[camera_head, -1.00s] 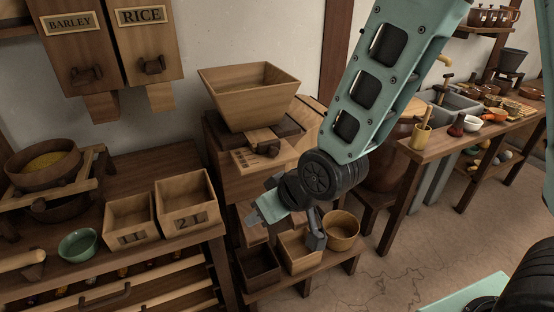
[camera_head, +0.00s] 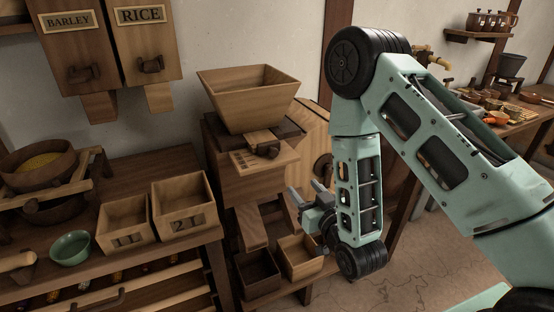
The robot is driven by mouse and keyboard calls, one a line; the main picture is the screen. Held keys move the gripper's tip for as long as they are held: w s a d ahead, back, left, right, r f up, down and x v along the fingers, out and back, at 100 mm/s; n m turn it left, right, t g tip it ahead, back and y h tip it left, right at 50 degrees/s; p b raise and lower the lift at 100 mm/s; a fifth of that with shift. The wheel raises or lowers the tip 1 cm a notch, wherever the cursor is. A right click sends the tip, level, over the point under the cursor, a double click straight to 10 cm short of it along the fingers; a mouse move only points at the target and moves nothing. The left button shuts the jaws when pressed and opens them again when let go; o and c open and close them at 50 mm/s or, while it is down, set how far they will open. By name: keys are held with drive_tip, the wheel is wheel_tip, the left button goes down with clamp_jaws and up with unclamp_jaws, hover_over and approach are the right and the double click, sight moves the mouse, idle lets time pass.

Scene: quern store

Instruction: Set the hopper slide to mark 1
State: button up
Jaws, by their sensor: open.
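The wooden hopper (camera_head: 250,105) is a flared, open-topped box on the mill stand (camera_head: 228,178) in the middle of the view. Below it, the hopper slide (camera_head: 263,142) shows a dark knob at its front. A pale marked plate (camera_head: 245,161) lies beside the slide with dark marks too small to read, so I cannot tell which mark the slide is at. My gripper (camera_head: 306,193) is open and empty, below and to the right of the slide, apart from it. Its fingers point up and left toward the stand's front. My arm hides part of what is behind it.
Two open boxes, dark (camera_head: 258,285) and light (camera_head: 299,265), sit below the mill. A crowded bench runs along the right.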

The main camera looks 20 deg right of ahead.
sight(275, 154)
drive_tip(key=w+b, duration=0.1)
drive_tip(key=b, duration=0.3)
drive_tip(key=w+b, duration=0.1)
drive_tip(key=b, duration=0.3)
drive_tip(key=shift+w+a+f, duration=0.2)
drive_tip(key=shift+w+f, duration=0.1)
drive_tip(key=shift+b, duration=0.85)
drive_tip(key=w, duration=0.5)
drive_tip(key=w+a+p, duration=0.1)
drive_tip(key=w, duration=0.3)
drive_tip(key=w+a, duration=0.1)
drive_tip(key=w, duration=0.4)
drive_tip(key=shift+w+r+p, duration=0.3)
drive_tip(key=shift+p, duration=0.05)
